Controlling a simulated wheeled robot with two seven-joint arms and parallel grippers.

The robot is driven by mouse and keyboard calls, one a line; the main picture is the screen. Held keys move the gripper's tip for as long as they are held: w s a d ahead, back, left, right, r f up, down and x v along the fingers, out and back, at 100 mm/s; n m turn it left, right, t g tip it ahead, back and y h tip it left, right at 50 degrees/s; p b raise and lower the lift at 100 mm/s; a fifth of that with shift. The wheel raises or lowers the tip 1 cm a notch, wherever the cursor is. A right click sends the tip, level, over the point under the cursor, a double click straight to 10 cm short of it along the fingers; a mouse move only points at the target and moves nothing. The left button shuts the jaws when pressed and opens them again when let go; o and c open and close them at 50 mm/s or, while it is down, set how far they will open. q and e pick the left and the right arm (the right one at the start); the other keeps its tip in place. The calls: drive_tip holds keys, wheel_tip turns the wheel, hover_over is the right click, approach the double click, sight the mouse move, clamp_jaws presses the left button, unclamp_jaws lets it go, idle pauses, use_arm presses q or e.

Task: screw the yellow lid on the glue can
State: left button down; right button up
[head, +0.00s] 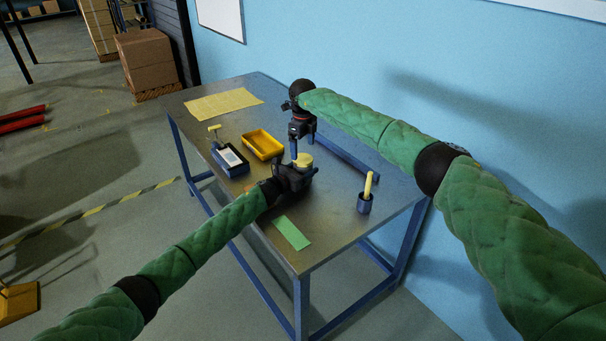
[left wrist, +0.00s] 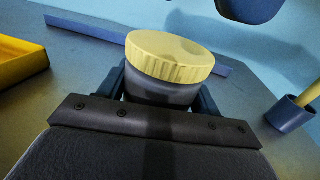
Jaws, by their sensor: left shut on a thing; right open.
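The glue can (left wrist: 160,93) is a dark grey can standing on the table, with my left gripper (head: 296,178) shut around its sides. The lid also shows in the head view (head: 304,160). My right gripper (head: 301,144) is open, pointing down just above and beside the lid. Part of it shows as a dark shape at the top of the left wrist view.
On the table (head: 335,245) are a yellow tray (head: 262,145), a blue box (head: 230,160), a green sheet (head: 292,232), a blue cup (head: 364,204) with a yellow-handled item, a yellow mat (head: 223,103) and a blue bar (head: 350,159) behind the can. The front right area is clear.

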wheel_tip(320, 180, up, 8)
idle(0.4)
use_arm(q)
drive_tip(key=shift+c, duration=1.2)
unclamp_jaws()
use_arm(e)
drive_tip(key=shift+f, duration=0.1)
use_arm(q)
drive_tip(key=b+v, duration=0.1)
drive_tip(key=v, duration=0.4)
drive_tip(key=shift+s+a+f+b, duration=0.15)
drive_tip(key=shift+s+a+b, duration=0.1)
drive_tip(key=shift+a+b, duration=0.1)
drive_tip(key=shift+v, duration=0.95)
use_arm(e)
drive_tip(key=shift+f, duration=1)
use_arm(q)
drive_tip(key=shift+s, duration=0.1)
